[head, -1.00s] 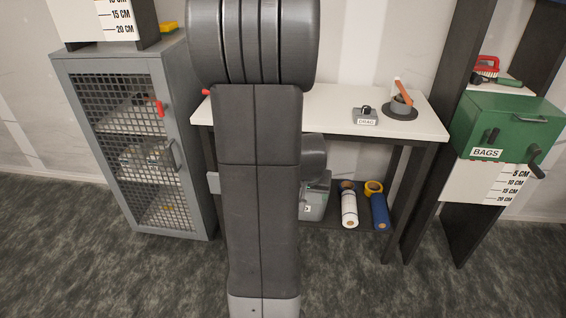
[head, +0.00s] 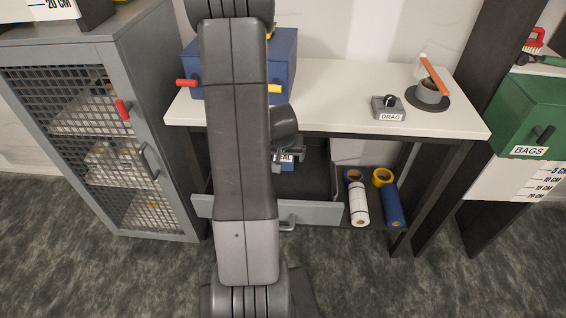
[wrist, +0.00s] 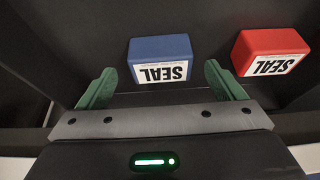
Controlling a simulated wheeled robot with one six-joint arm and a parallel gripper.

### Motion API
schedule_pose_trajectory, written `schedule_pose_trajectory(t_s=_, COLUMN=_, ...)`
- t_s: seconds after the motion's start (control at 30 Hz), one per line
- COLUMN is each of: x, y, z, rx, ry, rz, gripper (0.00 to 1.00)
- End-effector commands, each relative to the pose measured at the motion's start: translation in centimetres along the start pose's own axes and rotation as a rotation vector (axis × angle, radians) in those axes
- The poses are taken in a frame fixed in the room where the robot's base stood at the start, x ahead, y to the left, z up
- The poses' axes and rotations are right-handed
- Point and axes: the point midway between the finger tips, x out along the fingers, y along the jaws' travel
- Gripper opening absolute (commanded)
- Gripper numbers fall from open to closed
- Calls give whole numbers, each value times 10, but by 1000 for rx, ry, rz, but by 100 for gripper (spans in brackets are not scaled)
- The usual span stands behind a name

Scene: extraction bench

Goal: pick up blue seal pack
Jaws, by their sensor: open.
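The blue seal pack (wrist: 160,50) lies in the open dark drawer, with its white SEAL label upside down in the wrist view. My gripper (wrist: 161,88) is open and empty. Its two green fingers stand apart just short of the pack, one toward each side, and the pack lies roughly centred beyond them. In the head view my gripper (head: 288,153) is over the drawer (head: 318,213), partly hidden by my arm. A small blue and white patch shows below it, too small to name surely.
A red SEAL pack (wrist: 272,48) lies right of the blue one, with a gap between. The bench top (head: 340,90) holds a blue box (head: 284,55), a DRAG block (head: 389,108) and a round pot (head: 427,92). Rolls (head: 358,203) lie on the shelf below.

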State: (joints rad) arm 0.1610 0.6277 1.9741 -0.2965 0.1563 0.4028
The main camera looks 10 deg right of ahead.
Motion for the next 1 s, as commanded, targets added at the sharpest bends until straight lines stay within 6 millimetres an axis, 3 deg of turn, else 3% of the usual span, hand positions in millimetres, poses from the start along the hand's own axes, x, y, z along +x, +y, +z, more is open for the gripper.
schedule_pose_trajectory(t_s=0.2, x=30, y=-1, z=-1, rx=0, ry=-1, rz=0, gripper=89)
schedule_pose_trajectory(t_s=0.5, x=32, y=-1, z=-2, rx=0, ry=0, rz=0, gripper=89)
schedule_pose_trajectory(t_s=0.77, x=32, y=-1, z=-2, rx=0, ry=0, rz=0, gripper=40)
schedule_pose_trajectory(t_s=1.0, x=32, y=-1, z=-2, rx=0, ry=0, rz=0, gripper=40)
